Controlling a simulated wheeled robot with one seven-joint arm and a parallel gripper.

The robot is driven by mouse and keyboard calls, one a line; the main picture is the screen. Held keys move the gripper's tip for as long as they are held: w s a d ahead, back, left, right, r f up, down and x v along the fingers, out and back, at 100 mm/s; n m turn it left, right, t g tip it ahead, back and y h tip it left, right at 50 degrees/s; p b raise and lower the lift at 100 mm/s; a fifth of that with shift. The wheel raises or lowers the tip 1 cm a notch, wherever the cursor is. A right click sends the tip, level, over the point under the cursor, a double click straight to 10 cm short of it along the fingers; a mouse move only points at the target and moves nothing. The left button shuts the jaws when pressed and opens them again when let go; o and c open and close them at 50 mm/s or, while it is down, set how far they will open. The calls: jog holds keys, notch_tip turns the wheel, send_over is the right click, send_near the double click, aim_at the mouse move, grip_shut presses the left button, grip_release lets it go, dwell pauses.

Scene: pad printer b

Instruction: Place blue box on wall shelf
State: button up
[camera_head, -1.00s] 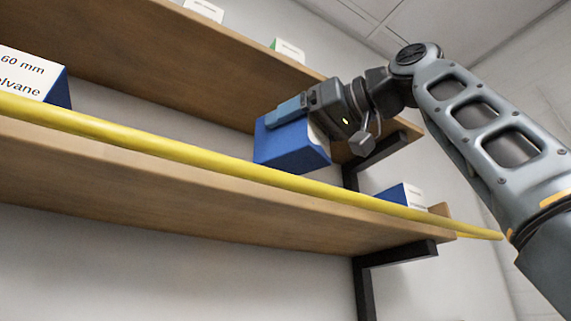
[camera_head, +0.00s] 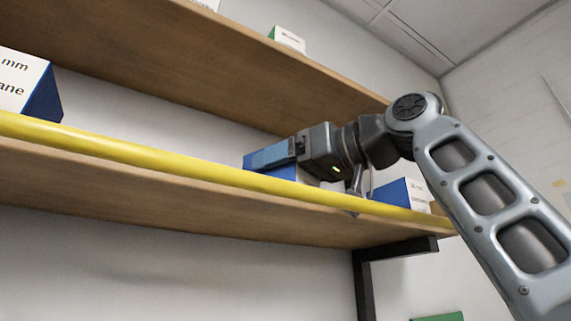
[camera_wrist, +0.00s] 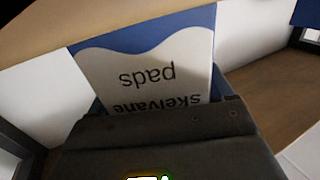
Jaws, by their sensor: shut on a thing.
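The blue box (camera_head: 280,173) is held in my gripper (camera_head: 283,155) at the lower wall shelf (camera_head: 200,201), behind the yellow rail. Its lower part is hidden by the rail, so I cannot tell whether it touches the shelf. In the wrist view the blue box (camera_wrist: 195,30) shows a white label with upside-down text reading "skelvane pads". My gripper (camera_wrist: 165,115) is shut on it, close to the label.
A yellow rail (camera_head: 150,157) runs along the shelf front. A blue and white box (camera_head: 402,194) stands to the right, another (camera_head: 30,88) at the far left. The upper shelf (camera_head: 220,55) is overhead, with a green and white box (camera_head: 288,39). Shelf space left of the held box looks clear.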

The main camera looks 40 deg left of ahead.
jog(key=o, duration=1.1)
jog(key=shift+f, duration=0.15)
jog(key=shift+o, duration=0.2)
jog(key=shift+d, duration=0.15)
jog(key=d+b, duration=0.4)
jog(key=d, duration=0.7)
jog(key=shift+d, duration=0.4)
